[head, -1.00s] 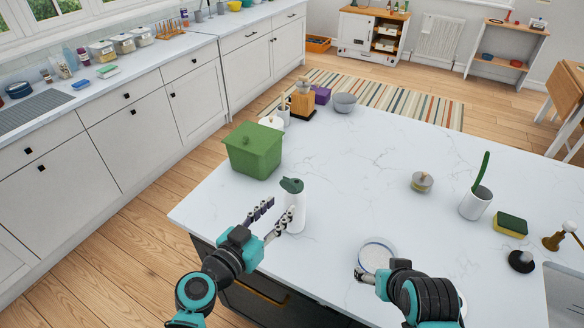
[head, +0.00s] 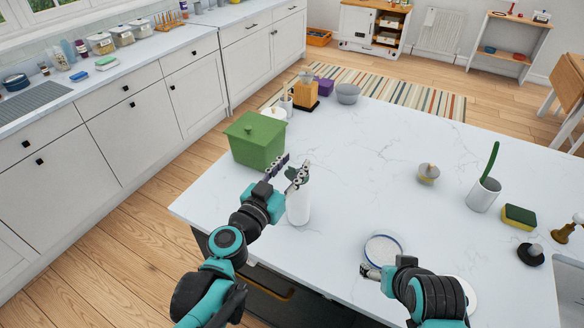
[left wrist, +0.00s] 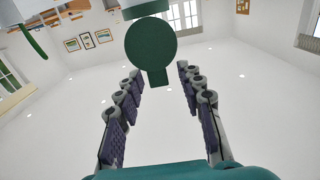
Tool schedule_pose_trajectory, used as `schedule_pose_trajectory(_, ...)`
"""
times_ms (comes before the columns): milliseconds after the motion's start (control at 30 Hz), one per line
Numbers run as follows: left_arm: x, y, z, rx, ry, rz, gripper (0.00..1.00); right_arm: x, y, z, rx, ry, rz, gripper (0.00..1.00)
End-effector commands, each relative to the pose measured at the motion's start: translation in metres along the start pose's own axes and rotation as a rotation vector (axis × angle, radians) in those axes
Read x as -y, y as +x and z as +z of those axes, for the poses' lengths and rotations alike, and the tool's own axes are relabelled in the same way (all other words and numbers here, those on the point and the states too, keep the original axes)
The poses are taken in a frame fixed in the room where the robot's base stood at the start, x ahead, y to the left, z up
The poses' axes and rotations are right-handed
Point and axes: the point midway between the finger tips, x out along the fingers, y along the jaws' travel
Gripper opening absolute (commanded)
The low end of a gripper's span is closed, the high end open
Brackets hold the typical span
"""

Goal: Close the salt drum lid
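The salt drum (head: 298,207) appears to be the white upright cylinder near the left front of the white worktop. Its dark green lid (head: 293,174) looks raised at the top, partly hidden by my fingers. My left gripper (head: 295,162) is open at lid height. The tab lies between its spread fingers, with gaps on both sides. My right gripper (head: 370,271) is low at the front; its finger opening is unclear.
A green lidded box (head: 256,142) stands behind and left of the drum. A blue-rimmed round dish (head: 384,250) lies beside my right gripper. A small lidded pot (head: 428,174), white cup (head: 482,196) and sponge (head: 519,217) stand right. The worktop's middle is clear.

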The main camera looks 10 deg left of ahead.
Motion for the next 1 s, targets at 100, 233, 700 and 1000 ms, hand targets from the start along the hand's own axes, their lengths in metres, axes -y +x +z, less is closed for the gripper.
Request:
schedule_pose_trajectory(100,0.0,0.0,0.0,0.0,0.0,0.0,0.38,0.0,0.0,0.0,0.0,0.0,0.0,0.76)
schedule_pose_trajectory(233,0.0,0.0,0.0,0.0,0.0,0.0,0.12,0.0,0.0,0.0,0.0,0.0,0.0,0.76)
schedule_pose_trajectory(700,0.0,0.001,-0.002,0.013,0.0,0.001,0.0,0.0,-0.003,-0.003,0.0,0.0,0.0,0.76)
schedule_pose_trajectory(1000,-0.001,0.007,-0.007,0.11,0.003,0.002,0.0,0.0,-0.022,-0.016,0.0,0.0,0.0,0.76)
